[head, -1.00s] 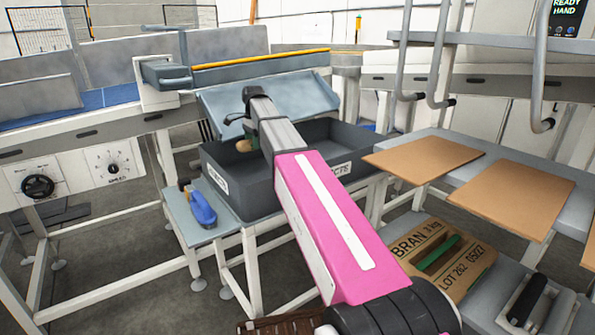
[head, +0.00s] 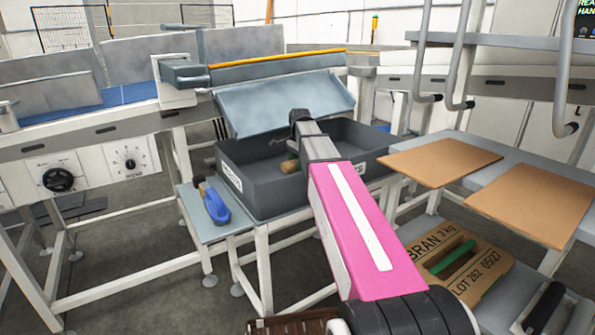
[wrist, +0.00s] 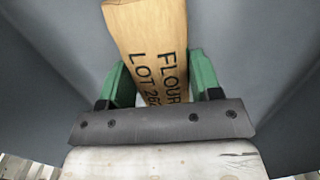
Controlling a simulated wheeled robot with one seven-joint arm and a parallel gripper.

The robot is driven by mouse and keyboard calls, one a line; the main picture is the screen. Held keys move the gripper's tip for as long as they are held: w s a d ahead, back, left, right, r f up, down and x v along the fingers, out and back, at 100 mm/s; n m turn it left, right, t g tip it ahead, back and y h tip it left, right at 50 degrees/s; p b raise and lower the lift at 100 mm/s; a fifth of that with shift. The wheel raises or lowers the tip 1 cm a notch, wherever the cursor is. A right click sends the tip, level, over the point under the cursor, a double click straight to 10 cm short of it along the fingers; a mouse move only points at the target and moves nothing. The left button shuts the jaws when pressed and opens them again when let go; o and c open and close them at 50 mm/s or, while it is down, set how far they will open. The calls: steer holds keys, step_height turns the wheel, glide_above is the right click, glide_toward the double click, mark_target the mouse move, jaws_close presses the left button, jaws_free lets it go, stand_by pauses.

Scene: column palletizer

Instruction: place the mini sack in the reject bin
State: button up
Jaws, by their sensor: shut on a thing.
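The mini sack (wrist: 152,45) is tan, with dark print reading FLOUR and LOT. My gripper (wrist: 160,85) is shut on it, with a green finger on each side of the sack in the wrist view. In the head view my gripper (head: 292,158) is inside the outline of the reject bin (head: 260,198), and a small tan part of the sack (head: 289,166) shows below it. The bin is a dark grey open box with white labels. Grey bin surfaces surround the sack in the wrist view. Whether the sack touches the bin floor is unclear.
A blue-handled tool (head: 214,204) lies on the small shelf left of the bin. A sloped grey chute plate (head: 285,103) stands behind the bin. A table with tan boards (head: 440,161) is at right, above a BRAN sack (head: 455,262).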

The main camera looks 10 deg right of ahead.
steer(key=shift+f, duration=1.75)
steer(key=o, duration=1)
steer(key=shift+f, duration=0.1)
steer(key=shift+o, duration=0.2)
steer(key=r, duration=1.2)
steer(key=shift+w+d+r, duration=0.1)
steer(key=shift+w+d, duration=0.1)
steer(key=shift+d, duration=0.1)
